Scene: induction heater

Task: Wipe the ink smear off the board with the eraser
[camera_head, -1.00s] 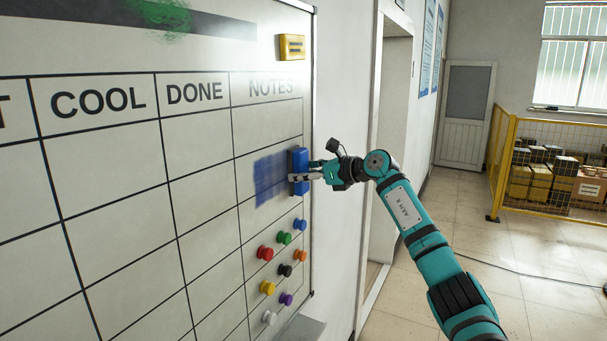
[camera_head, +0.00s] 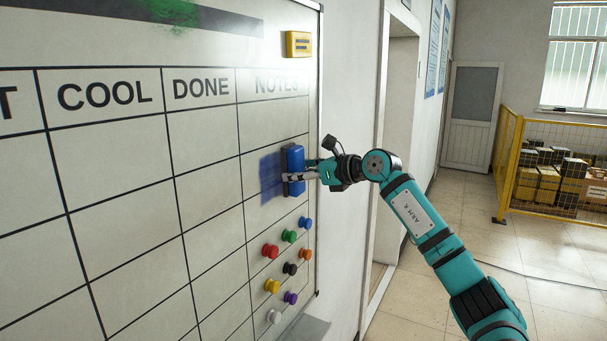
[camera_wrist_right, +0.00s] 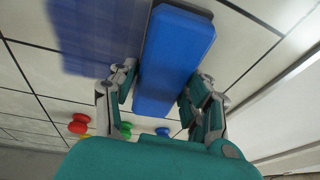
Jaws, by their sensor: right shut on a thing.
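A blue ink smear (camera_head: 271,178) is on the whiteboard (camera_head: 210,265) in the NOTES column; it also shows in the right wrist view (camera_wrist_right: 98,38), left of the eraser. The blue eraser (camera_head: 294,162) is upright at the smear's right edge, at the board face; I cannot tell whether it touches. My right gripper (camera_head: 300,176) is shut on the eraser, with fingers on both its sides in the right wrist view (camera_wrist_right: 160,98). The eraser hides the board behind it. My left gripper is not in view.
Several coloured magnets (camera_head: 290,268) sit on the board below the smear. A yellow box (camera_head: 298,44) is at the top right, and a green mark (camera_head: 170,12) is at the top. A doorway and a yellow fence (camera_head: 508,165) stand to the right.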

